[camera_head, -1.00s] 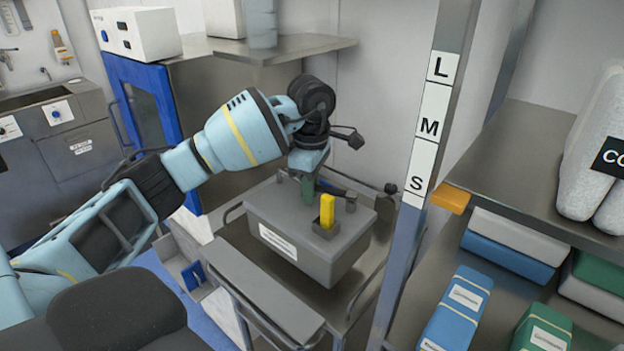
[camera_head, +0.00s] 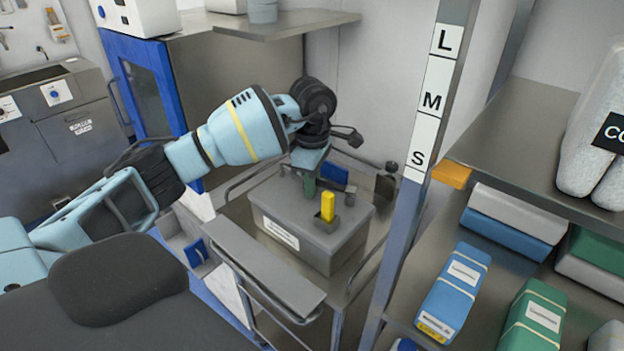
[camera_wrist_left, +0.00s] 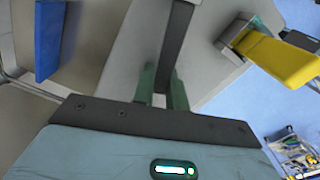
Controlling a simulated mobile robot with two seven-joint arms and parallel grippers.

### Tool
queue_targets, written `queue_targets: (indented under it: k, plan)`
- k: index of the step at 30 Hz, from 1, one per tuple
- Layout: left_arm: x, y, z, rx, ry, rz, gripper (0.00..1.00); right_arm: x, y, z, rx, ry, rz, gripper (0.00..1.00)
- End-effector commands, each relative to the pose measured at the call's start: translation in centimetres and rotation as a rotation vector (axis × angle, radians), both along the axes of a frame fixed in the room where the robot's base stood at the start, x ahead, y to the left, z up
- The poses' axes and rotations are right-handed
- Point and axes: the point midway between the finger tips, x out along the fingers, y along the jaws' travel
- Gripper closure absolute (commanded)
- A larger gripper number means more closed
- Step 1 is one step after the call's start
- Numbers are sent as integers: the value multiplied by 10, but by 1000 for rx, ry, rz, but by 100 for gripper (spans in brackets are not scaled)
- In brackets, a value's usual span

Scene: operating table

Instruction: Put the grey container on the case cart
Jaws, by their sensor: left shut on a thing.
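The grey container (camera_head: 335,245) is a lidded box with a white label on its front and a yellow tab (camera_head: 327,207) in a grey holder on its lid. It is at the metal case cart (camera_head: 365,272), over the cart's surface; I cannot tell whether its base touches it. My left gripper (camera_head: 309,186) is above the lid. In the left wrist view its green fingers (camera_wrist_left: 161,88) are shut on the container's dark grey handle bar (camera_wrist_left: 178,45). The yellow tab also shows there on the right. My right gripper is out of view.
A shelf post with L, M and S labels (camera_head: 428,100) stands just right of the cart. Shelves with blue (camera_head: 453,292) and green packs lie further right. A blue-framed cabinet (camera_head: 150,90) and an overhead shelf (camera_head: 285,24) stand behind my left arm.

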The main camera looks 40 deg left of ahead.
Motion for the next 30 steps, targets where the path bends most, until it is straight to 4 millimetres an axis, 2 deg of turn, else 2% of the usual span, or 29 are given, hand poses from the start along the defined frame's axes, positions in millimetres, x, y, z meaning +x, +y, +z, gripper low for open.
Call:
queue_targets:
  k: [2,3,7,15,20,30]
  plan:
    - [1,0,2,-2,-6,0,100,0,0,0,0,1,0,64]
    - [0,0,0,-1,-1,0,81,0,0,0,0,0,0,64]
    - [0,0,0,-1,-1,0,64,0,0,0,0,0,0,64]
    - [0,0,0,0,0,0,64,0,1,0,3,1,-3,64]
    - [1,0,10,-1,-2,0,64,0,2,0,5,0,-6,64]
    - [2,0,74,-1,-3,1,64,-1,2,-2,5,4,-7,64]
